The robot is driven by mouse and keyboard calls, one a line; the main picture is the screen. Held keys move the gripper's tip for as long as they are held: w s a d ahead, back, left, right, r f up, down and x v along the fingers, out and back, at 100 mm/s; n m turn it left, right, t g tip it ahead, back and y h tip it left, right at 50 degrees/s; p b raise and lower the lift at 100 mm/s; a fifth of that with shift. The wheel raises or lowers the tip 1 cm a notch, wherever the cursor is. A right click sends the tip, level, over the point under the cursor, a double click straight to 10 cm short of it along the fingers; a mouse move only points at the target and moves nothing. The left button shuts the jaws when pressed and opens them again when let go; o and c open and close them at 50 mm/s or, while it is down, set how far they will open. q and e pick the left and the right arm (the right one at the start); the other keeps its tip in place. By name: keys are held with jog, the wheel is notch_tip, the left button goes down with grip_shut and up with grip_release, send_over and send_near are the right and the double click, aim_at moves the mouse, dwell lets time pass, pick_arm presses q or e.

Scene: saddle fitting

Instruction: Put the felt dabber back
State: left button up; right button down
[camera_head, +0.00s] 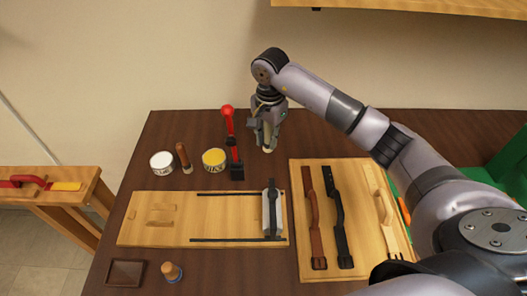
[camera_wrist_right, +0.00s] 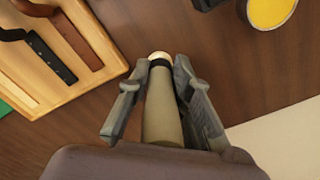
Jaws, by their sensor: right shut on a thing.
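The felt dabber appears to be the olive-grey rod with a dark band and a round cream tip, seen in the right wrist view (camera_wrist_right: 163,110). My right gripper (camera_wrist_right: 157,72) is shut around it, one finger on each side. In the head view my right gripper (camera_head: 268,130) points down over the back of the dark table, right of the red-handled tool. The dabber's cream tip (camera_head: 267,150) shows below the fingers; I cannot tell whether it touches the table. My left gripper is in neither view.
A white tin (camera_head: 162,162), a wooden-handled tool (camera_head: 184,158), a yellow tin (camera_head: 214,159) and a red-handled tool (camera_head: 233,150) stand left of the gripper. A wooden board with rails (camera_head: 180,232) and a strap board (camera_head: 297,215) lie in front. A small brown tray (camera_head: 126,272) sits front left.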

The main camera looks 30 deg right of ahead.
aim_at(268, 147)
jog(key=f, duration=0.3)
jog(key=shift+s+f+p, duration=0.15)
jog(key=shift+s+p, duration=0.1)
jog(key=shift+p, duration=0.1)
jog(key=shift+w+f, duration=0.1)
jog(key=shift+f, duration=0.3)
notch_tip(268, 147, down, 3)
jog(key=shift+f+p, duration=0.1)
jog(key=shift+p, duration=0.45)
jog(key=shift+w+f, duration=0.1)
jog(key=shift+f, duration=0.05)
jog(key=c, duration=1.7)
grip_release()
jog(key=shift+o, duration=1.3)
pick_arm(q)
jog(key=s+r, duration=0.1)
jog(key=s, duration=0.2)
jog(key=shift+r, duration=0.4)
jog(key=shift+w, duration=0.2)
